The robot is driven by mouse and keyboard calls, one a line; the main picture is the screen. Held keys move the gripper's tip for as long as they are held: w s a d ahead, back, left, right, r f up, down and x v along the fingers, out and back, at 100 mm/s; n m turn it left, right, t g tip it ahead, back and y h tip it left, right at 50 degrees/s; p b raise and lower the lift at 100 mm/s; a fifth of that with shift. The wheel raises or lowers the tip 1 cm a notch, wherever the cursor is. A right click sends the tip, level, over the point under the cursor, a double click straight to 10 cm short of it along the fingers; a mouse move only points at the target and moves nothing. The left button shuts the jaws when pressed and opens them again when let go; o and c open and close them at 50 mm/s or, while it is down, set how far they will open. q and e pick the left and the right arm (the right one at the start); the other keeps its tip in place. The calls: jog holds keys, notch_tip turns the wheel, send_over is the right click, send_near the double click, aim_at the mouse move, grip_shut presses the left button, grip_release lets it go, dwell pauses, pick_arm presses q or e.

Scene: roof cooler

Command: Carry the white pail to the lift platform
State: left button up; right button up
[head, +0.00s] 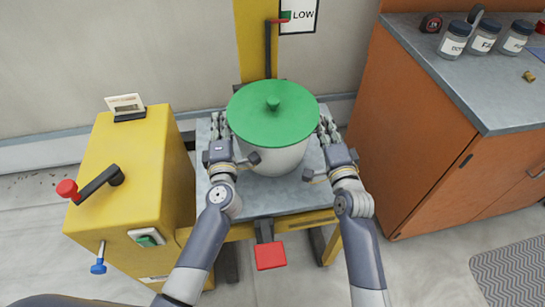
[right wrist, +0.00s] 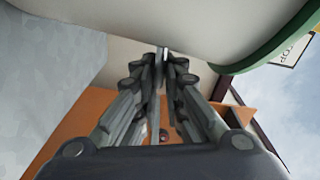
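The white pail (head: 278,160) with a green lid (head: 270,108) is upright over the grey top of the lift platform (head: 262,200); whether its base touches the plate is hard to tell. In the right wrist view its white wall (right wrist: 190,25) fills the top. My left gripper (head: 218,128) is at the pail's left side, its fingers close together under the lid's edge, seemingly on a side handle. My right gripper (head: 328,130) is at the right side. In the wrist view its fingers (right wrist: 163,62) are drawn together on a thin pale part beside the wall.
A yellow machine box (head: 140,180) with a red-knobbed crank stands left of the platform. A red pedal (head: 270,255) sticks out in front. A yellow post (head: 256,40) rises behind. An orange cabinet (head: 430,130) with several jars stands at right. A grey mat (head: 510,275) lies at lower right.

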pick_arm(q)
jog(key=shift+o, duration=1.4)
jog(key=shift+r, duration=0.1)
pick_arm(e)
jog(key=o, duration=0.3)
jog(key=shift+r, duration=0.1)
pick_arm(q)
jog(key=shift+s, duration=0.15)
pick_arm(e)
jog(key=shift+s, duration=0.1)
pick_arm(q)
jog(key=s+d, duration=0.1)
jog(key=s, duration=0.6)
jog(key=shift+s+d, duration=0.3)
pick_arm(e)
jog(key=v, duration=1.2)
pick_arm(q)
jog(key=shift+f, duration=0.2)
